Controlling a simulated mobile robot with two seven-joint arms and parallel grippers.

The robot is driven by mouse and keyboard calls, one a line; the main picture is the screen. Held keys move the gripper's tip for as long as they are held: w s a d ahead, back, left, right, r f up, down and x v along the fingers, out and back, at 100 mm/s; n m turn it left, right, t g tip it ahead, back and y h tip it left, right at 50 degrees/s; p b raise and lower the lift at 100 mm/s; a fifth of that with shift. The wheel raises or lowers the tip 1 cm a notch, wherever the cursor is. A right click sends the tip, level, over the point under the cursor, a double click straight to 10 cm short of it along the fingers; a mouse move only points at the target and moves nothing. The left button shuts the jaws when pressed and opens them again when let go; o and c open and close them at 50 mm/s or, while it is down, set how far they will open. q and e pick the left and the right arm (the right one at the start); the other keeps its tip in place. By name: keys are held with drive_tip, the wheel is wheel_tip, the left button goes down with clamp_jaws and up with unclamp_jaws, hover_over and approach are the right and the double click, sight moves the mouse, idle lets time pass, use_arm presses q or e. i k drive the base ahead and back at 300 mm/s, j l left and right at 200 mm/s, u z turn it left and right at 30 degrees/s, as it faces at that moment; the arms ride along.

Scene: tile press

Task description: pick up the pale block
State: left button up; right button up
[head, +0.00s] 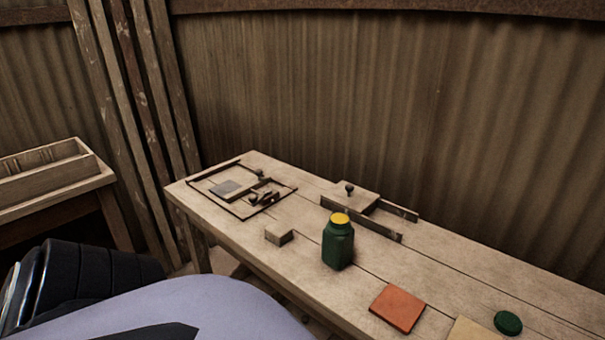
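A small pale wooden block (279,234) sits on the workbench (300,218) near its front edge, to the left of a dark green jar (339,246) and apart from it. It is close in colour to the bench top. Neither of my grippers is in view. Part of my own arm and body fills the lower left of the head view, below the block.
The jar has a yellow top. A wooden frame (219,205) with a grey tile lies at the bench's left end, and a fixture with dark rails (365,219) stands behind the jar. An orange tile (397,308), a pale tile (474,331) and a green lid (508,323) lie right.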

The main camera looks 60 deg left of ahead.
sight(279, 233)
drive_tip(key=u, duration=1.95)
